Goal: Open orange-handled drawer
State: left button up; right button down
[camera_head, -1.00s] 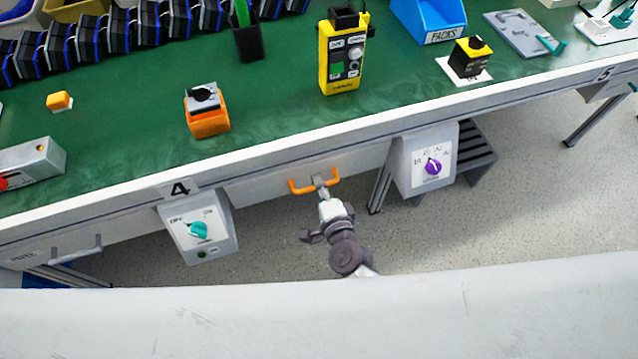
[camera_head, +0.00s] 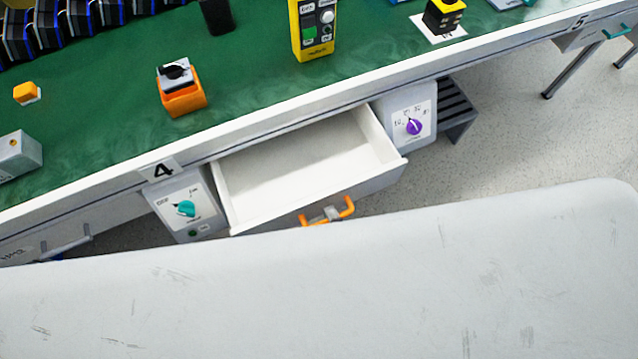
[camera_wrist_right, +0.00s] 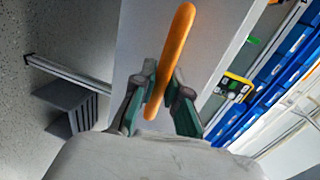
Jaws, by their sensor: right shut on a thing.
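The drawer (camera_head: 300,172) under the green workbench is pulled well out, and its white inside looks empty. Its orange handle (camera_head: 346,208) is on the drawer front, partly hidden by my gripper. My right gripper (camera_head: 327,214) is at the handle, and most of it is hidden behind my own white body. In the right wrist view the right gripper (camera_wrist_right: 160,100) has its fingers shut around the orange handle (camera_wrist_right: 178,45). My left gripper is not in view.
A box with a teal knob (camera_head: 186,208) hangs left of the drawer, and one with a purple knob (camera_head: 414,127) hangs right. The green bench top (camera_head: 245,75) carries an orange switch box (camera_head: 183,98) and a yellow control box (camera_head: 315,30).

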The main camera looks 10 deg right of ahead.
jog(key=v, duration=0.3)
jog(key=f+v, duration=0.1)
jog(key=v, duration=0.1)
jog(key=shift+s+d+f, duration=0.1)
jog(key=shift+s+d, duration=0.05)
jog(key=shift+s, duration=0.35)
jog(key=c, duration=1.2)
grip_release()
jog(key=v, duration=1.2)
